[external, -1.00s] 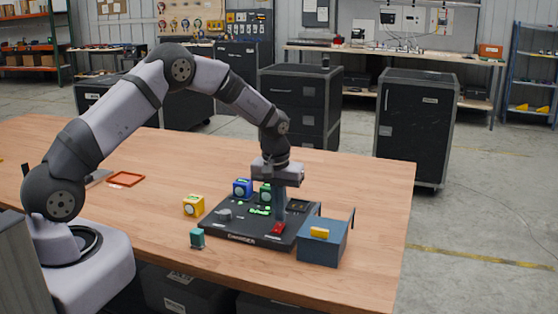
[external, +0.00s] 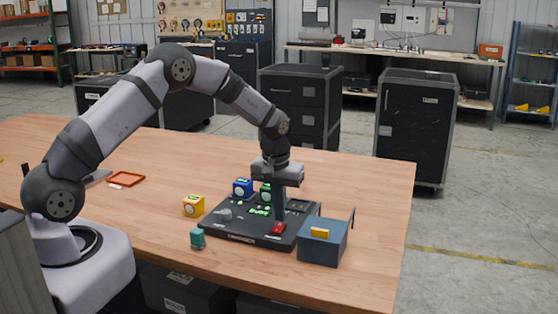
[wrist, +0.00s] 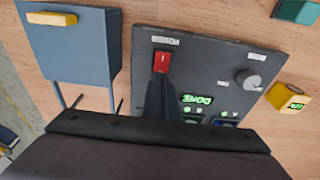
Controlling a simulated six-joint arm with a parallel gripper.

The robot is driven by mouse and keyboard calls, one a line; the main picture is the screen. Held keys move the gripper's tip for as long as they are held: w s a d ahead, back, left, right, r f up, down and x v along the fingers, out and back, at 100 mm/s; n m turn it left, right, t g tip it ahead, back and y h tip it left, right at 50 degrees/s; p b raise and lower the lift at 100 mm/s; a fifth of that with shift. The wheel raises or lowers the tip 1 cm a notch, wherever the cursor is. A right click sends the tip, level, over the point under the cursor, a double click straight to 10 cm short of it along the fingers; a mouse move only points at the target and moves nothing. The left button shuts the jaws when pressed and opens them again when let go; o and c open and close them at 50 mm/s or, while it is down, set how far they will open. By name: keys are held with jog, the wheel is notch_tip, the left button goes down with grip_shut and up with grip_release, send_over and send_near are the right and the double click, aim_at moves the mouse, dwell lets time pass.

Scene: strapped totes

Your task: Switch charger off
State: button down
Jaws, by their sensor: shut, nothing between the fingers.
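The charger (external: 230,232) is a dark panel on the wooden table, with a knob (wrist: 248,79) and a lit green display (wrist: 197,99). Its red rocker switch (external: 278,228) is at the panel's front right; it also shows in the wrist view (wrist: 162,60). My gripper (external: 279,218) points down over the panel, fingers together and empty. In the wrist view the fingertips (wrist: 160,80) are right beside the switch's lower edge; I cannot tell whether they touch it.
A blue-grey box (external: 318,250) with a yellow latch (external: 319,232) stands right of the charger. A yellow block (external: 193,206) and a teal block (external: 197,238) stand to its left. A blue block (external: 242,187) is at its back. An orange tray (external: 126,179) lies farther left.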

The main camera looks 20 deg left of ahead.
aim_at(280, 224)
jog(key=shift+f+b, duration=0.5)
jog(key=shift+f, duration=0.2)
dwell(0.5)
jog(key=shift+r, duration=0.1)
notch_tip(280, 224, up, 7)
jog(key=p, duration=0.5)
dwell(0.4)
dwell(0.4)
